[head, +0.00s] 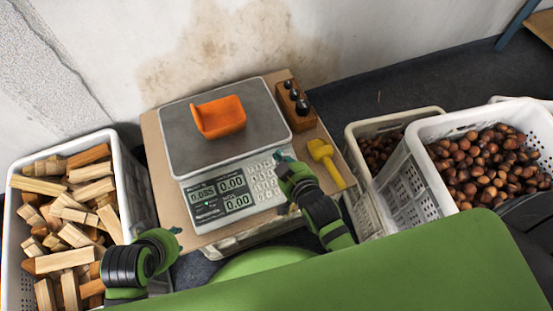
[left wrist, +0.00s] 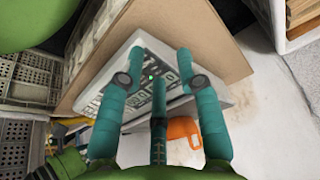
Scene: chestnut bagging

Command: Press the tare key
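The scale (head: 215,150) stands on a wooden board with an orange scoop (head: 219,117) on its metal pan. Its display (head: 220,196) is lit, with 0.00 in two of its windows. The keypad (head: 264,181) lies right of the display; the tare key's label is too small to read. My right gripper (head: 282,160) is over the keypad's right edge, a teal tip near the upper keys; contact and finger opening cannot be told. My left gripper (head: 174,231) is empty, left of the scale's front corner. In the left wrist view its teal fingers (left wrist: 159,55) are spread before the scale (left wrist: 140,85).
A crate of wood blocks (head: 130,170) stands at left. A crate of chestnuts (head: 413,165) and another crate (head: 358,165) stand at right. A green surface (head: 400,265) fills the lower right.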

